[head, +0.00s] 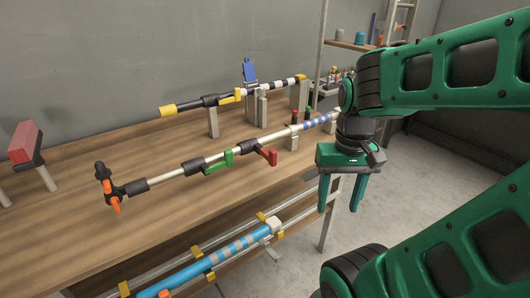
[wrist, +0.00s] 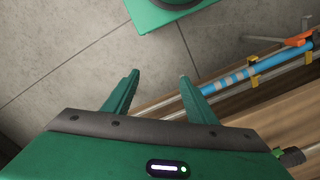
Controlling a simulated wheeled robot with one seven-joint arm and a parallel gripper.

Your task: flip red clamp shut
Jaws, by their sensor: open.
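The red clamp (head: 267,156) is a small lever on the long pale rod (head: 230,156) that runs across the wooden bench. Its red arm sticks out from a dark collar toward the bench's front side. A green clamp (head: 217,163) sits on the same rod to its left. My gripper (head: 342,208) hangs to the right of the red clamp, beyond the bench's front edge, with its green fingers apart and nothing between them. In the wrist view the fingers (wrist: 155,95) are spread over the grey floor. The red clamp cannot be made out there.
An orange-tipped valve (head: 113,190) ends the rod at left. Behind it is a yellow-tipped rod (head: 205,103) on posts with a blue plate (head: 250,71). A blue tube (head: 205,264) lies on a lower rack, also seen in the wrist view (wrist: 240,80).

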